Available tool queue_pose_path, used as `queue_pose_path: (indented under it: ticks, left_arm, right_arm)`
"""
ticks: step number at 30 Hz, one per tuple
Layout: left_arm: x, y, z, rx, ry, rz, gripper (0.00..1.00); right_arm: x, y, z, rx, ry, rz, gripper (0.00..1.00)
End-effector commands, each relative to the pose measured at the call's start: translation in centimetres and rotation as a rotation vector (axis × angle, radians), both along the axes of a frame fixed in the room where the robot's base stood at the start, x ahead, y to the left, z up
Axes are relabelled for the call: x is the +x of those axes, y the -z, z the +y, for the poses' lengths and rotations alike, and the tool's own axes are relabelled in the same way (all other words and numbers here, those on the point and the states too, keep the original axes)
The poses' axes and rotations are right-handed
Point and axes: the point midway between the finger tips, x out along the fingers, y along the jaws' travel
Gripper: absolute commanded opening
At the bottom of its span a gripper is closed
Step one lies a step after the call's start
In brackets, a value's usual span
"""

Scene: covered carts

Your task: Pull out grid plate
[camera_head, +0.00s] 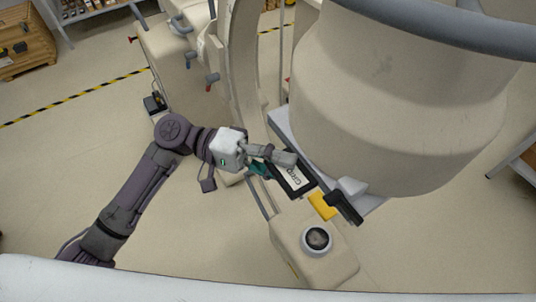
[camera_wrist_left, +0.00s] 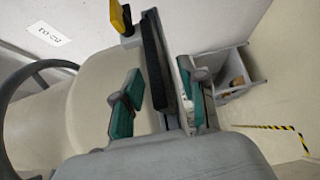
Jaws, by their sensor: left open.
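The grid plate (camera_head: 305,187) is a dark flat piece with a white lettered label, seated in the slot under the big beige machine head. My left gripper (camera_head: 270,163) is at the plate's left end in the head view. In the left wrist view, its teal-padded fingers (camera_wrist_left: 157,100) are open, one on each side of a long dark edge (camera_wrist_left: 152,65) that looks like the plate's. I cannot tell whether either pad touches it. My right gripper is not in view.
The beige machine head (camera_head: 400,110) hangs over the slot. A yellow block (camera_head: 322,205) and a black handle (camera_head: 345,208) sit beside the plate. A beige unit with a round dark lens (camera_head: 317,239) stands below. The floor to the left is open.

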Motion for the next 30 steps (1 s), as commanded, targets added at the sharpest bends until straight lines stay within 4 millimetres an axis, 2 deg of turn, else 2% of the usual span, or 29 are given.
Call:
queue_pose_path:
  ticks: [7, 12, 14, 15, 21, 22, 24, 30]
  left_arm:
    - [0.0, 0.06, -0.05, 0.0, 0.0, 0.001, 0.4]
    - [0.0, 0.05, -0.03, 0.0, 0.0, 0.001, 0.12]
    - [0.0, 0.05, -0.03, 0.0, 0.0, 0.001, 0.02]
    - [0.0, 0.05, -0.02, 0.0, 0.0, 0.001, 0.0]
    - [0.0, 0.06, -0.02, 0.001, 0.0, 0.001, 0.0]
    - [0.0, 0.06, -0.02, 0.001, 0.0, 0.001, 0.1]
    - [0.0, 0.07, -0.02, 0.001, 0.0, 0.001, 0.0]
    - [0.0, -0.06, -0.02, -0.002, 0.0, -0.001, 0.0]
  right_arm:
    - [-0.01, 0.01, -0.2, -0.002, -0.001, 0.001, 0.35]
    - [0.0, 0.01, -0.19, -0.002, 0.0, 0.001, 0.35]
    - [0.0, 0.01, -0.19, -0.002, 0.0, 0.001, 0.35]
    - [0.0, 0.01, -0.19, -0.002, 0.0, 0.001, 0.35]
    - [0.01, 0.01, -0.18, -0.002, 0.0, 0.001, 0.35]
    - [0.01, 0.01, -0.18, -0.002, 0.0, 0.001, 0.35]
    - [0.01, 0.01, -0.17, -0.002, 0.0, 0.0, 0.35]
    - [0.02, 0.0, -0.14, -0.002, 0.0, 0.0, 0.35]
